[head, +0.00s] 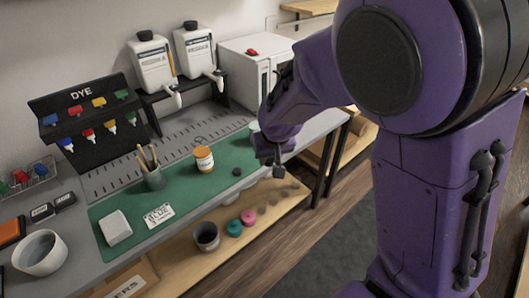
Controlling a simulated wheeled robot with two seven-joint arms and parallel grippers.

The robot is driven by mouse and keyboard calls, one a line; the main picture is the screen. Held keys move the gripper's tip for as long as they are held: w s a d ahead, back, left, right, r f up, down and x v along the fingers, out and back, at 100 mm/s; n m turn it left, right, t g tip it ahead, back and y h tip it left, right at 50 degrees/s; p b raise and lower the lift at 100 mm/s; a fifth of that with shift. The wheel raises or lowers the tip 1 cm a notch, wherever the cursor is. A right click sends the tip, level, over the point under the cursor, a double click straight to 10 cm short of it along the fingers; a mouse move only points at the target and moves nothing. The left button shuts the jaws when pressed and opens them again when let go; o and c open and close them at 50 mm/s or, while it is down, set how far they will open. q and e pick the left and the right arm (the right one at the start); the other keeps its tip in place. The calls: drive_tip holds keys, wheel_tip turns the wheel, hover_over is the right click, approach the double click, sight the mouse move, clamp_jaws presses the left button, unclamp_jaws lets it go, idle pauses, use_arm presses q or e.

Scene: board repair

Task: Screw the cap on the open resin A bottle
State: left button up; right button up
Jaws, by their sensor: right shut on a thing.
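My right gripper (277,168) hangs over the right end of the green mat, its fingers pointing down. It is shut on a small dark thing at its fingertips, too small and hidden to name. A small black disc (237,171), which looks like a cap, lies on the mat to the left of the gripper. Two white bottles with spouts, a left one (151,66) and a right one (195,52), stand on a black rack at the back. Both have black caps on top. Their labels are too small to read. My left gripper is not in view.
An orange jar (204,159), a cup of sticks (152,177), a white block (116,228) and a card (158,215) stand or lie on the green mat (185,196). A dye rack (88,115) is at the back left. A lower shelf (190,263) holds a dark cup (206,236) and coloured rolls.

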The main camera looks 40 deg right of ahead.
drive_tip(key=shift+a, duration=0.1)
idle(0.3)
drive_tip(key=w+a+f+n+y, duration=0.1)
drive_tip(key=a+f+n, duration=0.3)
drive_tip(key=a, duration=0.9)
drive_tip(key=shift+f+y, duration=0.3)
drive_tip(key=shift+f, duration=0.15)
